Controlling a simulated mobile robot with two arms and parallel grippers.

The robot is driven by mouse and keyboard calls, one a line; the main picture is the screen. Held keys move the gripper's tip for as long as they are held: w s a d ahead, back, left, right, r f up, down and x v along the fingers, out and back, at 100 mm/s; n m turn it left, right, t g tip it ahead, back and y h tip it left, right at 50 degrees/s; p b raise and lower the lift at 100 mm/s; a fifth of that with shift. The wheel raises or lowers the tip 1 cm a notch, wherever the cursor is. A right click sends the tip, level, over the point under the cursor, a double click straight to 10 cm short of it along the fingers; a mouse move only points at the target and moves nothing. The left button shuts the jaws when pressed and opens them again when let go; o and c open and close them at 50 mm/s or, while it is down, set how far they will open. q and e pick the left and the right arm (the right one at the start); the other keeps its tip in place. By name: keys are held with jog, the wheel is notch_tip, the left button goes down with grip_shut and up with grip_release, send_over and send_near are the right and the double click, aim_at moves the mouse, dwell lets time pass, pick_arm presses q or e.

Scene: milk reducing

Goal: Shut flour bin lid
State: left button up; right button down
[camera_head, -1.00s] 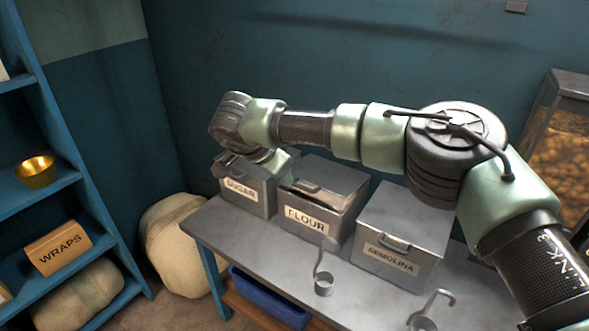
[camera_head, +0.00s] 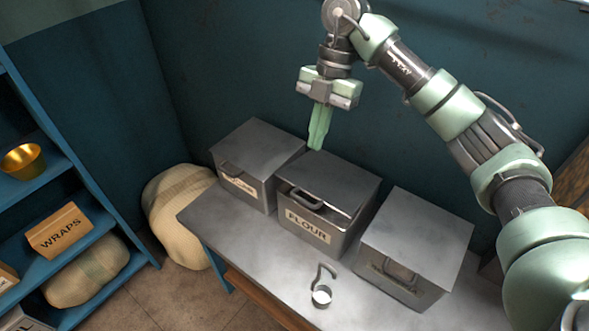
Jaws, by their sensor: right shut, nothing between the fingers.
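The flour bin (camera_head: 340,240) is a grey metal box with a FLOUR label, standing on the metal table between two similar bins. Its lid (camera_head: 335,178) covers the top, with a handle at the front. A dark gap shows under the lid's front edge, so it looks slightly raised there. My right gripper (camera_head: 317,143) is shut and empty. It points down above the rear left part of the flour bin, and its fingertips appear apart from the lid. My left gripper is not in view.
The sugar bin (camera_head: 262,145) stands left of the flour bin and the semolina bin (camera_head: 418,235) right of it, both lidded. A metal scoop (camera_head: 321,296) lies in front on the table (camera_head: 225,222). A blue shelf (camera_head: 110,255) and a sack (camera_head: 180,215) are at left.

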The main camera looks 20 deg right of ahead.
jog(key=p, duration=0.4)
send_near(303, 200)
jog(key=shift+m, duration=0.3)
jog(key=x, duration=0.6)
jog(key=shift+s+a+f, duration=0.15)
jog(key=shift+f, duration=0.25)
